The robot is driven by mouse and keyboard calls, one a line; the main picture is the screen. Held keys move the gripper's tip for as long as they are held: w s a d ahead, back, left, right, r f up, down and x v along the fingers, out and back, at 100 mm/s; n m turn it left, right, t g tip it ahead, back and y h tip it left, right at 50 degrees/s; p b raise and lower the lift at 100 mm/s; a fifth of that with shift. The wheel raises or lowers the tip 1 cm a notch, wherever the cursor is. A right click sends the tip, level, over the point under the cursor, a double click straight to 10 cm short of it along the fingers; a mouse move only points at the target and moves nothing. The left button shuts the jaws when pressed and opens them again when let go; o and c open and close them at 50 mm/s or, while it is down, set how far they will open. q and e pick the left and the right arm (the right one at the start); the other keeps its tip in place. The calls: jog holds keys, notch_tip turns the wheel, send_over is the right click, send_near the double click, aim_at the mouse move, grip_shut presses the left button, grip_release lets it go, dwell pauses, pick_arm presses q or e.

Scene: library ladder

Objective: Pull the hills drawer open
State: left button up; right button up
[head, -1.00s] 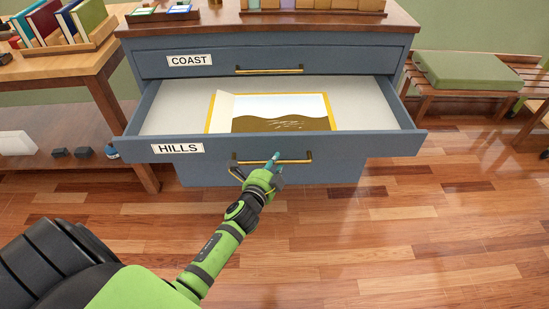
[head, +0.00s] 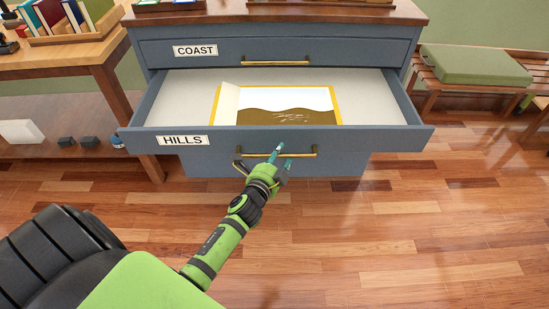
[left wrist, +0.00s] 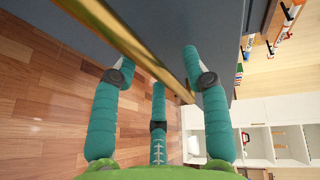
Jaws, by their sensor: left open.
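The hills drawer (head: 230,142) is the blue-grey drawer with the white HILLS label (head: 184,140). It stands pulled well out of the cabinet, and its pale inside shows. A yellow-edged sheet (head: 288,105) with a brown hill shape lies in it. Its brass handle (head: 308,154) is on the front. My left gripper (head: 277,154) is at this handle, with its teal fingers open. In the left wrist view the brass bar (left wrist: 125,40) crosses between the spread fingers (left wrist: 165,75); I cannot tell whether they touch it. My right gripper is not in view.
The COAST drawer (head: 345,50) above is closed. A wooden table (head: 85,62) with books stands at the left. A bench (head: 445,85) with a green cushion (head: 475,64) stands at the right. The wooden floor (head: 400,235) in front of the cabinet is clear.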

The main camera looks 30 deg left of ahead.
pick_arm(q)
jog(key=v, duration=1.1)
jog(key=shift+s, duration=0.4)
jog(key=shift+r, duration=0.1)
